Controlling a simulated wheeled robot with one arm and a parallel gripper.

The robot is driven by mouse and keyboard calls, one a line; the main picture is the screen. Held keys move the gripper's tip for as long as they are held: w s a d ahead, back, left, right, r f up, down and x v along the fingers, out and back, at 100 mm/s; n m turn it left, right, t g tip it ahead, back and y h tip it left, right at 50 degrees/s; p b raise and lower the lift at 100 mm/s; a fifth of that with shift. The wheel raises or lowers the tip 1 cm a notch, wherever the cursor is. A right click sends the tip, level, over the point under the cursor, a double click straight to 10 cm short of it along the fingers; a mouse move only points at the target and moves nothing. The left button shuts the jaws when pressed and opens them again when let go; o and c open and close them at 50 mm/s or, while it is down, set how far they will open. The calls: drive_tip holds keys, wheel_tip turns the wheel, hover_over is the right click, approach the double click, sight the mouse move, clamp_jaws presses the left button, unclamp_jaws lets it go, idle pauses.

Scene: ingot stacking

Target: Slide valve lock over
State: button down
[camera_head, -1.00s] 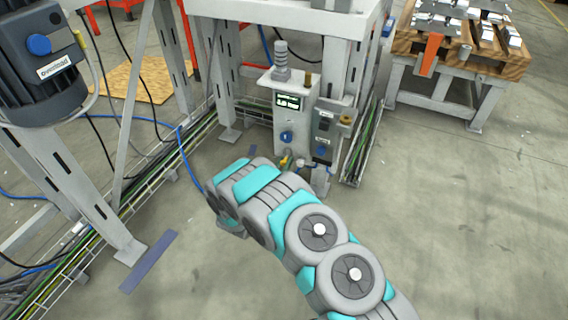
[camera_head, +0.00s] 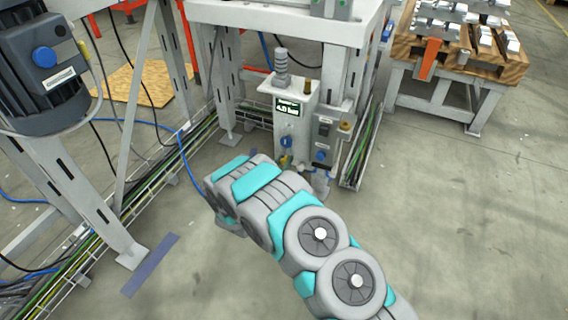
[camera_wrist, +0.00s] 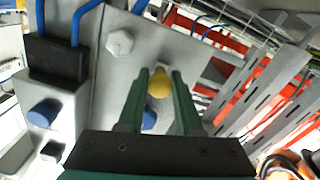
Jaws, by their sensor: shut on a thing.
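A pale valve unit (camera_head: 290,105) with a lit display (camera_head: 289,107) stands under the frame in the head view. A blue knob (camera_head: 287,141) is on its front, with a small yellow part (camera_head: 285,160) below. In the wrist view, a rounded yellow piece (camera_wrist: 160,83), which looks like the valve lock, sits between the green fingertips of my gripper (camera_wrist: 160,88). My gripper is shut on it, close to the unit's grey face. A blue part (camera_wrist: 149,120) shows partly behind the fingers. In the head view my arm hides my gripper.
A grey box with a blue knob (camera_wrist: 45,113) and a dark block (camera_wrist: 57,58) with blue hoses are left of my gripper in the wrist view. Frame legs (camera_head: 75,190) and cable trays stand at the left. Floor at the right is clear, before a pallet table (camera_head: 445,90).

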drive_tip(key=shift+r, duration=0.25)
drive_tip(key=c, duration=0.6)
unclamp_jaws()
drive_tip(key=shift+p+v, duration=0.45)
drive_tip(key=shift+v, duration=3.45)
